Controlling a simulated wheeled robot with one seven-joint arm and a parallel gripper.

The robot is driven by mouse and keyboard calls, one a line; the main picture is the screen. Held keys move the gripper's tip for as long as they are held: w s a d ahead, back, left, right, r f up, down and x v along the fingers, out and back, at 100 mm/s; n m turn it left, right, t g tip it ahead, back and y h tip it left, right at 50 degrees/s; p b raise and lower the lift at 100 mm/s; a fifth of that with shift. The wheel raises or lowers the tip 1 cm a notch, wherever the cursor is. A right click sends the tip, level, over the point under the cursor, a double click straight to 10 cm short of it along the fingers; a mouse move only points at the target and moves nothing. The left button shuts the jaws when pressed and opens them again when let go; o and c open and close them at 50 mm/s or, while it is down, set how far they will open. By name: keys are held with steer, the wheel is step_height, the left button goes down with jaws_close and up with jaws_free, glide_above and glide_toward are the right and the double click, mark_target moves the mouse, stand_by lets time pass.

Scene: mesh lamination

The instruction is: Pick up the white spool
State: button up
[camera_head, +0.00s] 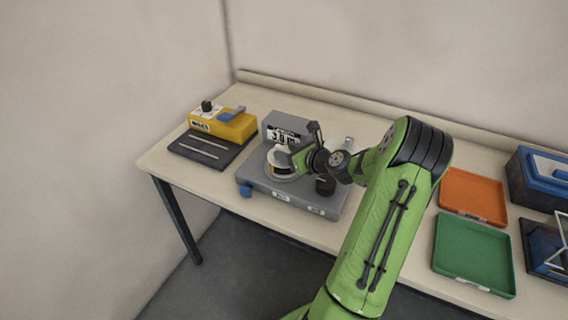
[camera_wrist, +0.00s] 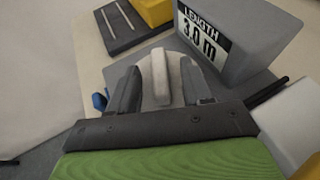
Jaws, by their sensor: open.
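The white spool (camera_head: 279,163) sits on the left part of a grey device with a sign reading "LENGTH 3.0 m". In the wrist view the spool (camera_wrist: 176,66) shows as a pale round body with a raised white bar on it. My gripper (camera_head: 293,158) is at the spool, reaching in from the right in the head view. In the wrist view my gripper (camera_wrist: 158,88) is open, with one dark finger on each side of the white bar. I cannot tell whether the fingers touch it. My gripper hides part of the spool in the head view.
The grey device (camera_head: 258,186) has a blue knob (camera_head: 246,190) at its front left. A yellow box (camera_head: 222,124) and a dark tray with thin rods (camera_head: 190,150) stand to the left. An orange tray (camera_head: 473,190), a green tray (camera_head: 472,246) and a blue bin (camera_head: 522,170) are right.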

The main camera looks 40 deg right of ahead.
steer(key=shift+w+f, duration=0.1)
steer(key=shift+w, duration=0.25)
steer(key=shift+s, duration=0.1)
jaws_close()
